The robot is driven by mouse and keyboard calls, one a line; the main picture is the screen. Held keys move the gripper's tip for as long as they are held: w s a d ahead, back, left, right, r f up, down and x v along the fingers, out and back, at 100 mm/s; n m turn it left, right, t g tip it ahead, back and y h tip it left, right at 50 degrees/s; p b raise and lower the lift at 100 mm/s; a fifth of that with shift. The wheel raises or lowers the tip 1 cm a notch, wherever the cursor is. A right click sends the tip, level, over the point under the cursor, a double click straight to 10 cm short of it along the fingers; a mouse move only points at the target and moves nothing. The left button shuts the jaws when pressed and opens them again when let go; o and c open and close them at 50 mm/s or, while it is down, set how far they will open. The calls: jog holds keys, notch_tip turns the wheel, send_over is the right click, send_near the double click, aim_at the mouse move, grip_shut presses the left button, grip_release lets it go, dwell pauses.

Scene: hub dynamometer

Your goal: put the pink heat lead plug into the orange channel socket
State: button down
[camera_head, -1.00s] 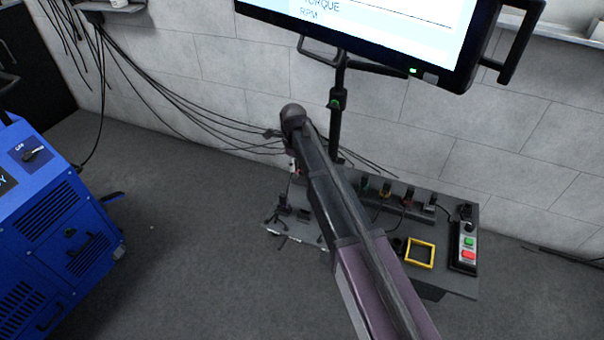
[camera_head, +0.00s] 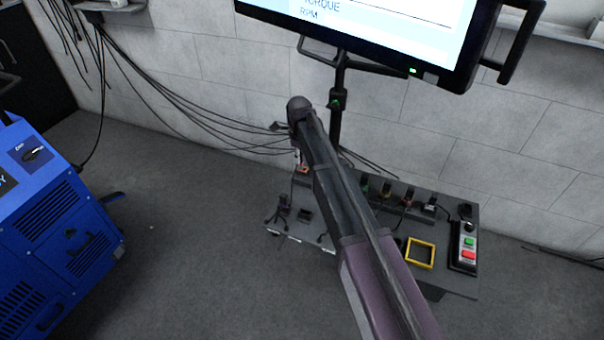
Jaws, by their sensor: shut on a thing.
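My arm crosses the middle of the view, and its dark wrist is above the back left of the bench. My gripper (camera_head: 297,154) hangs below the wrist, small and partly hidden by the arm. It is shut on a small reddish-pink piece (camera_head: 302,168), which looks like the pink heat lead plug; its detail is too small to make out. A row of small dark sockets or plugs with coloured marks (camera_head: 386,193) stands along the back of the bench, right of my arm. I cannot tell for certain which is the orange channel socket; my arm may hide part of the row.
The dark bench (camera_head: 455,280) carries a yellow square frame (camera_head: 420,253) and a control box (camera_head: 466,246) with green and red buttons. Small dark fixtures (camera_head: 304,215) stand at its left. A monitor (camera_head: 370,35) is above, and cables run along the wall. A blue machine (camera_head: 58,215) stands left on open floor.

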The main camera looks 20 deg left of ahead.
jog(key=shift+w+d, duration=0.1)
jog(key=shift+w, duration=1.05)
jog(key=shift+f, duration=0.2)
jog(key=shift+f+b, duration=0.3)
jog(key=shift+b, duration=0.15)
jog(key=shift+f+b, duration=1.5)
jog(key=shift+b, duration=0.05)
jog(key=shift+c, duration=2.3)
grip_release()
jog(key=shift+r, duration=0.2)
